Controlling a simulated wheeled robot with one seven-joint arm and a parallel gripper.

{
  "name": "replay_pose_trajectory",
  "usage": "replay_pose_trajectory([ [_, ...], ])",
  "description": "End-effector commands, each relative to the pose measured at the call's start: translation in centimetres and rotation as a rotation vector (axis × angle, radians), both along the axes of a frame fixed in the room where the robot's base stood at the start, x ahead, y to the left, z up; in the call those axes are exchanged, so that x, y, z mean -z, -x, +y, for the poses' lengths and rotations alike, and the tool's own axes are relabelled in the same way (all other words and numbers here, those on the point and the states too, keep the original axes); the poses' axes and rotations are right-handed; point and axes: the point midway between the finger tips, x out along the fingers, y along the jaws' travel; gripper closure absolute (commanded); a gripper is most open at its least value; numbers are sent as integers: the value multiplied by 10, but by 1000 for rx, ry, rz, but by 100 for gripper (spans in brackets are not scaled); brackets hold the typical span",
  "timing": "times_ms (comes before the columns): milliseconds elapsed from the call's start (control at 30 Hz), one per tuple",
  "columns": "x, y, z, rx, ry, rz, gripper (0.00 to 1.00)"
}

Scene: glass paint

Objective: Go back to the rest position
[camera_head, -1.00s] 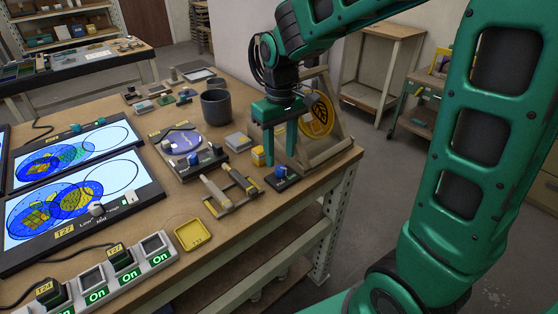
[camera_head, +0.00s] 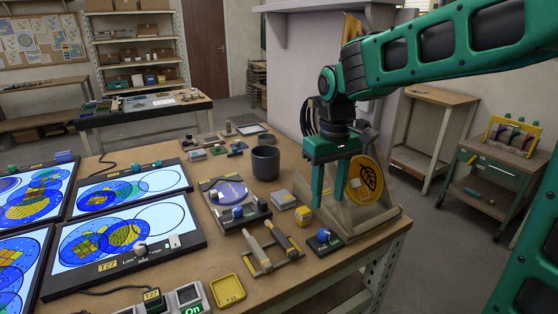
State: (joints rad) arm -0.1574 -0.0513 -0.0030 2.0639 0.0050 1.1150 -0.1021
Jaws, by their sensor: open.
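My gripper (camera_head: 329,194) is green and hangs fingers down over the right end of the wooden workbench (camera_head: 205,258). Its two fingers are apart with nothing between them. Just behind it, a yellow disc with a leaf mark (camera_head: 369,182) leans in a wooden stand (camera_head: 388,210). A small dark block with a blue knob (camera_head: 324,238) lies on the bench below the fingers. A small yellow block (camera_head: 303,215) sits left of it. The fingertips appear above these blocks; their exact height is hard to tell.
Left of my gripper stand a dark cup (camera_head: 265,163), a round blue piece on a board (camera_head: 230,192), and a wooden rack (camera_head: 268,252). Lit screens (camera_head: 125,232) and a yellow tray (camera_head: 228,289) are nearer. A cart (camera_head: 480,190) stands right, with open floor between.

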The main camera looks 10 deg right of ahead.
Motion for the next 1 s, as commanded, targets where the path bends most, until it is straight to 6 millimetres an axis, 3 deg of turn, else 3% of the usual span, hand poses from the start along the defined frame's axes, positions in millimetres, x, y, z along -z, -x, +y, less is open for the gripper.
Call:
replay_pose_trajectory([
  [167,1,24,-37,108,7,-3,58],
  [267,6,60,-79,245,13,-5,58],
  [400,19,126,-131,465,13,-3,58],
  [500,32,171,-154,602,8,1,58],
  [600,44,206,-166,706,1,4,58],
  [700,53,229,-172,773,-4,7,58],
  [800,57,240,-174,804,-7,9,58],
  [1000,58,241,-174,807,-8,9,58],
])
